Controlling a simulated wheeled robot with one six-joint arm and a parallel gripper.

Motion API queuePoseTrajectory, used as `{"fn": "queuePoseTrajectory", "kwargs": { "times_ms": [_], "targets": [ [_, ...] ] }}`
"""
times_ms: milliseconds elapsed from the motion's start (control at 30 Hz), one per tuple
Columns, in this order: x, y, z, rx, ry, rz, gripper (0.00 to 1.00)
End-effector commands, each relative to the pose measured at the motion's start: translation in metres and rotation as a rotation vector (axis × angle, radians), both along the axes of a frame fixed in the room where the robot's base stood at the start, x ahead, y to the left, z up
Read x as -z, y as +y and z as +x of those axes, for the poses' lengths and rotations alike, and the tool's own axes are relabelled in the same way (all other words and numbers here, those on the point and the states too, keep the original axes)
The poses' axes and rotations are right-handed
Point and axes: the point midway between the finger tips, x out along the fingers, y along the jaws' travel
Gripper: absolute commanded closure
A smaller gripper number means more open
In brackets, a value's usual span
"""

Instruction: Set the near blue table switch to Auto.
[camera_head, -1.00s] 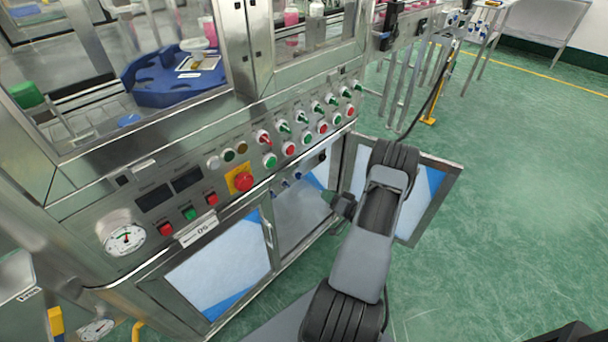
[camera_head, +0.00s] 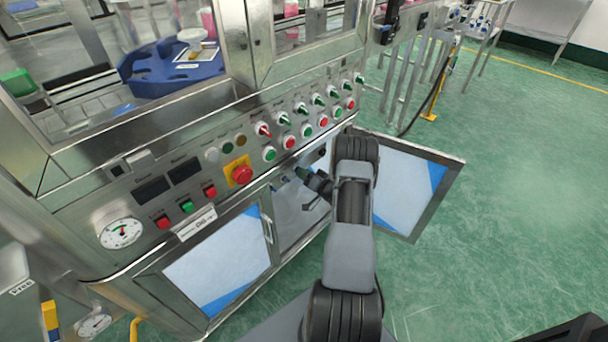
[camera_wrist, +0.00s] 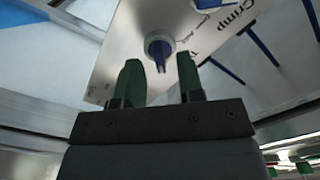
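The blue switch (camera_wrist: 160,48) is a round knob with a narrow handle on a metal plate (camera_wrist: 120,45), in the upper middle of the wrist view. My gripper (camera_wrist: 159,75) is open, with one dark green finger on each side of the knob's handle. The fingers look apart from the handle, and nothing is between them but the knob end; their depth relative to it is hard to tell. In the head view my gripper (camera_head: 303,174) is at the recess of the lower cabinet, and the switch cannot be made out there. "Crimp" is printed on the plate; the other labels are partly cut off.
Another blue part (camera_wrist: 230,4) is at the top edge of the wrist view. An open cabinet door (camera_head: 405,195) stands right of my arm. Above is a panel with a red emergency button (camera_head: 242,174) and several switches. The green floor (camera_head: 500,230) at right is free.

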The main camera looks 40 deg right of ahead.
Motion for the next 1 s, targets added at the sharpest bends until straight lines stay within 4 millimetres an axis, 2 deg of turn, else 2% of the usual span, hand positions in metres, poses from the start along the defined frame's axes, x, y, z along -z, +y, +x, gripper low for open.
{"fn": "queuePoseTrajectory", "kwargs": {
  "times_ms": [433, 800, 1000],
  "targets": [
    [-0.0002, 0.0011, 0.0065, 0.001, -0.001, 0.001, 0.66],
    [-0.0002, 0.0011, 0.0063, 0.001, -0.001, 0.000, 1.00],
    [-0.0001, 0.0011, 0.0063, 0.001, -0.001, 0.000, 1.00]
  ]
}}
